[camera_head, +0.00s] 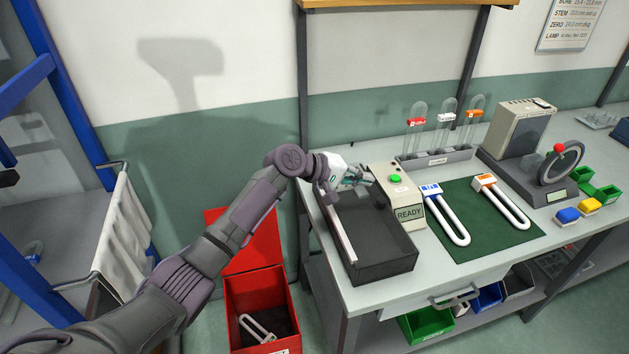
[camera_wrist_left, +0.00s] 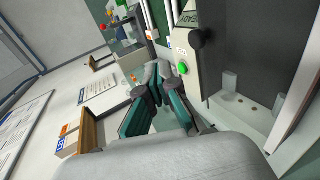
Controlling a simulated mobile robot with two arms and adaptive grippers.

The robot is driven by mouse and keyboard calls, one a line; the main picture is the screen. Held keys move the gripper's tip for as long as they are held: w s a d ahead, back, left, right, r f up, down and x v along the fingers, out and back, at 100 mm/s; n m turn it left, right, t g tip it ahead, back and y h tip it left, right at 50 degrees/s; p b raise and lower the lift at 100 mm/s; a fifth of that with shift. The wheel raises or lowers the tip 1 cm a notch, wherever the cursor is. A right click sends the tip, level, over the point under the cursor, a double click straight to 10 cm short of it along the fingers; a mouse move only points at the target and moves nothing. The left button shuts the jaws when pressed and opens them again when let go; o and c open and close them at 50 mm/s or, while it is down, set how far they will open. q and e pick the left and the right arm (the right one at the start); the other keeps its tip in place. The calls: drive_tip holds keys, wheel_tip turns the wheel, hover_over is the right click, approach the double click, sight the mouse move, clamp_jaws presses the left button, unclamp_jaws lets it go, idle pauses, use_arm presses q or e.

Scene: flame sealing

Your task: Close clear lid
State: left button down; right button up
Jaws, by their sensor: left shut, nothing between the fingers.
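A dark grey box (camera_head: 395,262) stands at the table's left end, beside the beige unit with the READY display (camera_head: 405,207). In the left wrist view a dark, smooth panel (camera_wrist_left: 240,50) with a black knob at its edge lies beside that unit, and a pale interior (camera_wrist_left: 242,112) with small fittings shows below it. This panel may be the clear lid; I cannot tell how far it is closed. My left gripper (camera_head: 364,178) is shut and empty over the far end of the box, close to the unit. It also shows in the left wrist view (camera_wrist_left: 167,70). My right gripper is out of view.
A green mat (camera_head: 475,243) holds two U-shaped glass tubes (camera_head: 448,218) right of the unit. A rack with upright tubes (camera_head: 435,158) stands behind. A press-like device (camera_head: 520,150) is at right. An open red bin (camera_head: 262,310) stands on the floor at left.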

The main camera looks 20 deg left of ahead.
use_arm(q)
drive_tip(key=g+y, duration=0.1)
drive_tip(key=y, duration=0.1)
hover_over(382, 201)
drive_tip(key=a, duration=0.1)
drive_tip(key=f, duration=0.4)
drive_tip(key=shift+s, duration=0.3)
drive_tip(key=shift+w+d+f+g+y, duration=0.1)
drive_tip(key=shift+d+f+g+y, duration=0.1)
drive_tip(key=shift+f, duration=0.2)
drive_tip(key=shift+w+d+f+g+y, duration=0.1)
drive_tip(key=shift+f+g+y, duration=0.1)
drive_tip(key=shift+f, duration=0.15)
drive_tip(key=shift+w+d+f, duration=0.2)
drive_tip(key=shift+f, duration=0.5)
